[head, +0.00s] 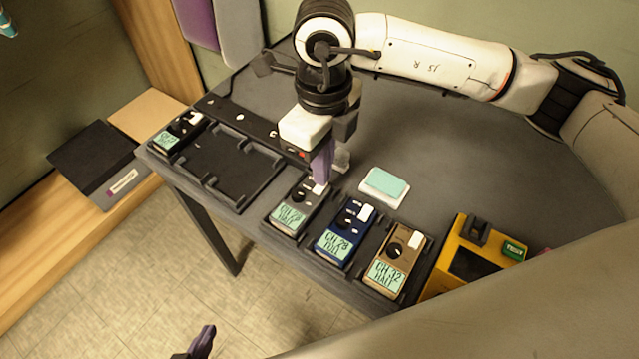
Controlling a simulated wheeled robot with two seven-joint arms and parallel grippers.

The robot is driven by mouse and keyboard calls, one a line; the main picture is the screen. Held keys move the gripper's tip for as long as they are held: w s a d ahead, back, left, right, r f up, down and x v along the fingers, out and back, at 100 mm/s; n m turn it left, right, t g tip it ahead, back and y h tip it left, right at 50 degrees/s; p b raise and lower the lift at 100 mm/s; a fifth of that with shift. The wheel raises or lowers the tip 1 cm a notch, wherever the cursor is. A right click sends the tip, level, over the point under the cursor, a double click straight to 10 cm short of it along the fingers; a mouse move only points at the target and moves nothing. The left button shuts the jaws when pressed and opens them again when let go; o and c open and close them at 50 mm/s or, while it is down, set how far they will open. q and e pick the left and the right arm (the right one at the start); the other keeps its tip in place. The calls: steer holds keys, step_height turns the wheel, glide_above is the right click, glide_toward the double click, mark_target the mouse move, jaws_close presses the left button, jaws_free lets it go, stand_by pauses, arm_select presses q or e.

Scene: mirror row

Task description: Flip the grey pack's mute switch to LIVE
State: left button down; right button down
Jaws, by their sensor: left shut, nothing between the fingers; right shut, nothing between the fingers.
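The grey pack (289,211) sits in the rack on the table, its lit screen facing up; part of the writing is too small to read. My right gripper (321,176) is shut and empty, its purple fingers pointing down at the back end of the grey pack, by a white part there. I cannot tell whether the fingertips touch the pack, and the mute switch and its position are not clear. My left gripper (205,341) is shut and empty, low at the bottom edge, away from the table.
A blue pack (338,244) and a bronze pack (383,277) stand right of the grey one. A dark pack (166,141) is at the far left, beside empty rack slots (226,164). A yellow device (451,258) and a teal-topped block (385,186) are near.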

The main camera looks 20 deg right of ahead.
steer(key=shift+f+b, duration=0.4)
steer(key=shift+f, duration=0.1)
step_height(320, 180, up, 7)
steer(key=p, duration=0.3)
steer(key=shift+p, duration=0.35)
stand_by(0.4)
stand_by(0.5)
